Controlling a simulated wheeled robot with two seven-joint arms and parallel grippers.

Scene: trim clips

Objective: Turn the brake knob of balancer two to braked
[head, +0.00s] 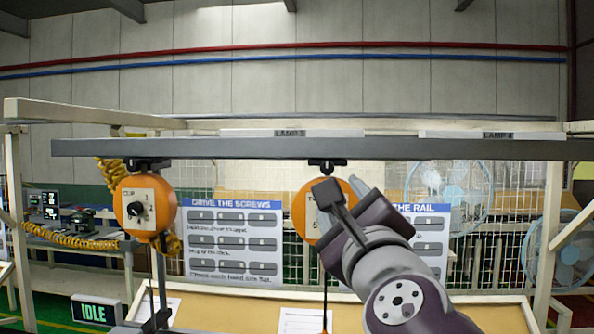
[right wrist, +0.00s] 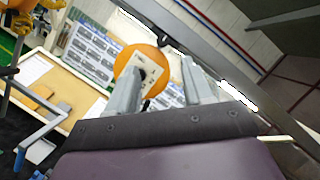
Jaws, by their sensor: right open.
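Two round orange balancers hang from the overhead rail. The left balancer (head: 130,222) shows a white plate with a dark knob (head: 138,209). The right balancer (head: 299,212) is mostly hidden behind my right gripper (head: 343,188) in the head view; only its left edge, top and part of its label show. In the right wrist view, an orange balancer (right wrist: 123,62) with a white plate and dark knob (right wrist: 149,73) shows beyond and between the open fingers of my right gripper (right wrist: 163,82). The knob is partly covered by the left finger. Contact cannot be told. My left gripper is out of view.
The grey rail (head: 230,147) runs across above the balancers. Instruction boards (head: 232,238) stand behind them. A yellow coiled hose (head: 75,241) hangs at left, and fans (head: 447,195) stand behind the mesh at right.

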